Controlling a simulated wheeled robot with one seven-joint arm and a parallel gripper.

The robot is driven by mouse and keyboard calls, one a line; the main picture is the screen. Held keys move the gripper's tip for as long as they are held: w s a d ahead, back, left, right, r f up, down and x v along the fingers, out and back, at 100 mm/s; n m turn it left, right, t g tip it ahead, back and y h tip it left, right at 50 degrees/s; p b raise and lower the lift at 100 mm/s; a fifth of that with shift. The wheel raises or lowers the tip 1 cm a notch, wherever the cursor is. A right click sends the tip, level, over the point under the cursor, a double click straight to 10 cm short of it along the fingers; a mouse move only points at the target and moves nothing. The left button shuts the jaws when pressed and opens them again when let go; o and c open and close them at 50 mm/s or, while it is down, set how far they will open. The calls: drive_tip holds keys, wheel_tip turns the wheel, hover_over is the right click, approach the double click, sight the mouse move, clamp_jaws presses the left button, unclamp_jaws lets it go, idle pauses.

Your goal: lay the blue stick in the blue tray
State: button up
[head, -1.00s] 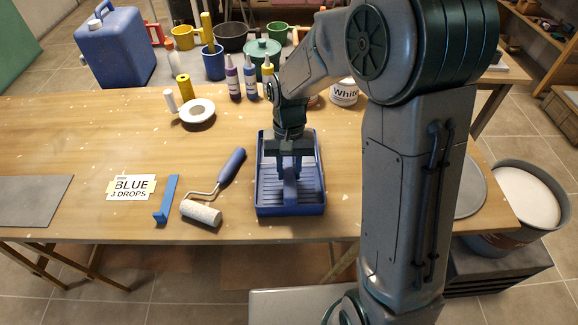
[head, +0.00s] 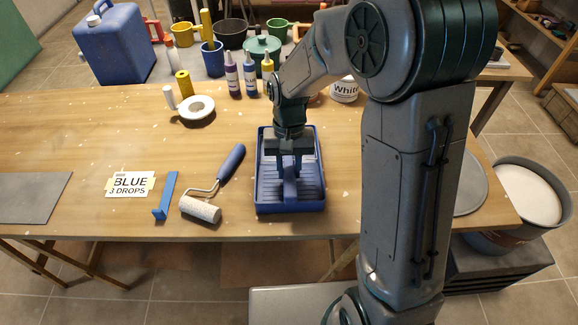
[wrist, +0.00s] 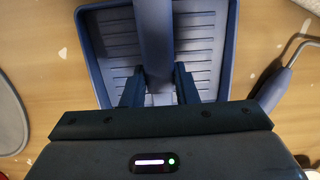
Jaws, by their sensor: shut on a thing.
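The blue tray (head: 261,192) lies on the table with a ribbed floor; it also shows in the wrist view (wrist: 92,50). My gripper (head: 290,173) points down inside the tray's outline. Its fingers (wrist: 160,90) are shut on the blue stick (wrist: 155,40), a long dark blue bar that runs along the tray's length. In the head view the stick (head: 290,192) shows below the fingers, toward the tray's near end. The gripper hides part of the stick and the tray's far part. I cannot tell whether the stick touches the tray floor.
A paint roller (head: 201,209) lies just left of the tray. A blue L-shaped piece (head: 167,194) and a "BLUE 3 DROPS" card (head: 130,184) lie farther left.

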drive_tip(key=shift+f+b, duration=0.35)
drive_tip(key=shift+f, duration=0.15)
drive_tip(key=o, duration=1.1)
drive_tip(key=shift+r, duration=0.1)
drive_tip(key=shift+s+r+p+v, duration=0.1)
drive_tip(key=shift+s+p+v, duration=0.25)
drive_tip(key=shift+p+v, duration=1.15)
drive_tip(key=shift+s+r+p+v, duration=0.1)
drive_tip(key=shift+s+p+v, duration=0.25)
drive_tip(key=shift+p+v, duration=1.1)
drive_tip(key=shift+s+p+v, duration=0.3)
drive_tip(key=shift+p+v, duration=0.65)
drive_tip(key=shift+v, duration=1)
drive_tip(key=s+d+r+t, duration=0.2)
drive_tip(key=s+d+r, duration=0.2)
drive_tip(key=s+d+r+t, duration=0.2)
drive_tip(key=s+d+r, duration=0.2)
drive_tip(key=s+d+r+t, duration=0.2)
drive_tip(key=s+d+r, duration=0.2)
drive_tip(key=s, duration=0.1)
drive_tip(key=shift+r, duration=0.15)
